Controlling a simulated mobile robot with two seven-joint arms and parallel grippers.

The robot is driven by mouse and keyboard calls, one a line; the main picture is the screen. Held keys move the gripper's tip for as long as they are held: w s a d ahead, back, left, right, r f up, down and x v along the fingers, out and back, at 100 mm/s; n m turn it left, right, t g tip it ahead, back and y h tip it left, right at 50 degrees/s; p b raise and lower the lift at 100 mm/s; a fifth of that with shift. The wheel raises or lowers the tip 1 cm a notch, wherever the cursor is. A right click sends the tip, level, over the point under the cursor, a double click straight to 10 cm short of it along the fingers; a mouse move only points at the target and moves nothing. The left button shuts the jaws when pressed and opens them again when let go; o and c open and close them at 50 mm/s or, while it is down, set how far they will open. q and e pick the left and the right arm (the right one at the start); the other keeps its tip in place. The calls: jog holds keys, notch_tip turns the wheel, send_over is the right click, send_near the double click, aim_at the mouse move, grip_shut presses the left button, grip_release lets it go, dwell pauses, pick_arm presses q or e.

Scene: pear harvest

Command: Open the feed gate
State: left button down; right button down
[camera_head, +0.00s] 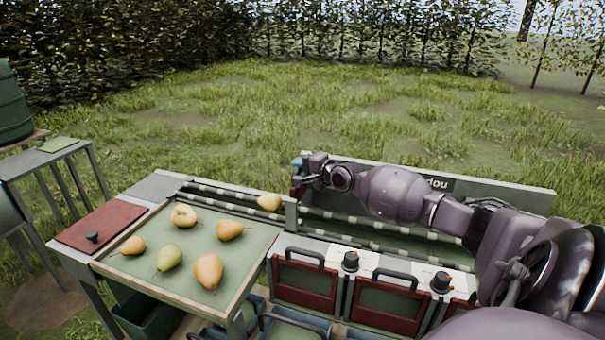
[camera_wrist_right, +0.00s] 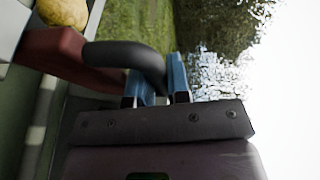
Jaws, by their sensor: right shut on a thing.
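The feed gate shows in the right wrist view as a dark red panel (camera_wrist_right: 52,52) with a curved black handle (camera_wrist_right: 122,54). My right gripper (camera_head: 299,166) is at the far end of the sorting tray, by the start of the roller channel. In the right wrist view its blue fingers (camera_wrist_right: 160,82) are shut on the black handle, one on each side. In the head view the gate is mostly hidden by the gripper and a grey side plate. My left gripper is not in view.
A wooden-rimmed tray (camera_head: 262,250) holds several pears. One pear (camera_head: 269,202) lies on the rollers near the gate, and also shows in the right wrist view (camera_wrist_right: 64,12). Red-fronted bins (camera_head: 305,285) with black handles and dark knobs (camera_head: 350,260) line the front.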

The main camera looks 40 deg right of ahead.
jog(key=shift+r, duration=0.7)
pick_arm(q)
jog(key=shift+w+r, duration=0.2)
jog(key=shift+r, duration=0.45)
pick_arm(e)
jog(key=shift+f, duration=0.1)
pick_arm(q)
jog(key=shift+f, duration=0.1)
pick_arm(e)
jog(key=c, duration=1.4)
grip_release()
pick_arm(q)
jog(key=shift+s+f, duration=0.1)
pick_arm(e)
jog(key=shift+f, duration=0.1)
jog(key=shift+s, duration=0.1)
